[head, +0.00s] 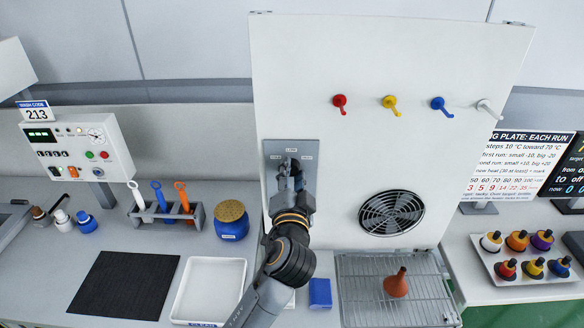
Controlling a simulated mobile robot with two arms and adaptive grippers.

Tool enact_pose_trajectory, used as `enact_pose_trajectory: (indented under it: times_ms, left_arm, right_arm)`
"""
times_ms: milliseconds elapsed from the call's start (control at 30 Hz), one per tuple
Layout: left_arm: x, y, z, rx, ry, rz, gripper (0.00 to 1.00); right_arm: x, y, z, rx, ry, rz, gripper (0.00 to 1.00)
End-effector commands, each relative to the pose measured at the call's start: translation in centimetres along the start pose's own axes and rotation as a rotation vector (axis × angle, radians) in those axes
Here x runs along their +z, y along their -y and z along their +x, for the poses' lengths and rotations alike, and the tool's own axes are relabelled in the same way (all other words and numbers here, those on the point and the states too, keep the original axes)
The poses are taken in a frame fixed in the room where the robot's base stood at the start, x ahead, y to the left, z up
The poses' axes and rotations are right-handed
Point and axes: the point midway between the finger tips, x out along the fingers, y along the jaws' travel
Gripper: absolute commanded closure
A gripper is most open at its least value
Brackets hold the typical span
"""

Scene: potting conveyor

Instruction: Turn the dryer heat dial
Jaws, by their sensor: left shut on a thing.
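The dryer heat dial sits on a grey plate (308,152) on the white upright panel (360,60). My left gripper (290,172) is at the plate, shut on the dial, which is mostly hidden behind its fingers. My left arm comes up from the bottom and covers the lower part of the plate. Small labels show on the plate but are too small to read fully. My right gripper is not in view.
A round black fan grille (391,213) and coloured hooks (390,102) are on the panel. Left are a blue jar (231,224), a tool rack (166,216), a white tray (190,300) and a black mat (122,286).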

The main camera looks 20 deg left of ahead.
Motion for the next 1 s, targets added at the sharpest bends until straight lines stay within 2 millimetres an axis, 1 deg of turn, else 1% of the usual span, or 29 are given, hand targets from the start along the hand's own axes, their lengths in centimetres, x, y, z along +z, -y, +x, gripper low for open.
enact_pose_trajectory:
  times_ms: [33,100,367,867,900,967,1000]
  left_arm:
    - [-0.25,0.35,0.04,-0.004,-0.003,0.030,0.98]
    - [-0.25,0.32,0.04,-0.004,-0.003,0.065,0.98]
    - [-0.22,0.23,0.06,-0.005,-0.004,0.148,0.98]
    - [-0.21,0.22,0.06,-0.007,-0.005,0.165,0.98]
    - [-0.22,0.23,0.06,-0.007,-0.005,0.165,0.64]
    - [-0.21,0.22,0.06,-0.007,-0.005,0.165,0.52]
    - [-0.19,0.19,0.05,-0.006,-0.004,0.165,0.44]
  right_arm:
    - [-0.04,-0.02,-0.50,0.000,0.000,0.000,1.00]
    - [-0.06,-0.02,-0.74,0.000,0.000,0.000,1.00]
    - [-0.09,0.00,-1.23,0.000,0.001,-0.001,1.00]
    - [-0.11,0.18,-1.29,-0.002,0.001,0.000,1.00]
    - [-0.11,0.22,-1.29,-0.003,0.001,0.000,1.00]
    - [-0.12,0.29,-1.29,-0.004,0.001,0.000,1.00]
    - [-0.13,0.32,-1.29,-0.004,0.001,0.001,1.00]
